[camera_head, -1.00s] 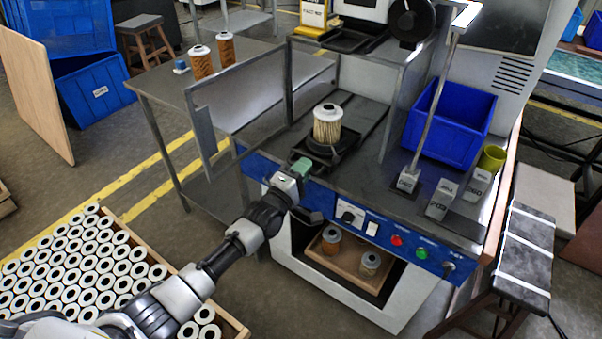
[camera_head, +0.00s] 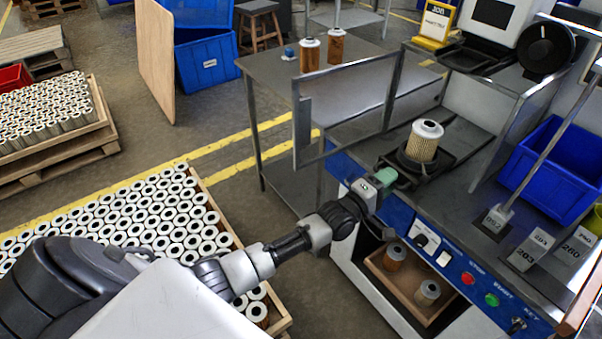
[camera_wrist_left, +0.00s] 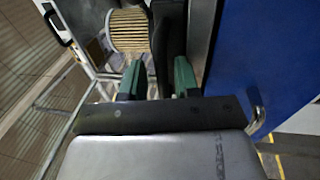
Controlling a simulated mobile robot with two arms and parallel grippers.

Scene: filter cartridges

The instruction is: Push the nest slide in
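The black nest slide (camera_head: 440,168) sits on the bench top of the blue-fronted machine. A pleated cream filter cartridge (camera_head: 424,142) with a white cap stands upright in it, and its pleats also show in the left wrist view (camera_wrist_left: 128,30). My left gripper (camera_head: 382,183) is at the slide's front end, just above the machine's front edge. In the left wrist view its green fingertips (camera_wrist_left: 158,80) are apart, with a dark part of the slide between them. Whether both fingers press on it is unclear. My right gripper is out of view.
A metal-framed clear guard (camera_head: 345,105) stands left of the slide. Number blocks (camera_head: 530,250) and a blue bin (camera_head: 555,165) are on the right. Below, a wooden tray (camera_head: 400,285) holds two filters. A crate of white-capped cartridges (camera_head: 215,205) lies left of my arm.

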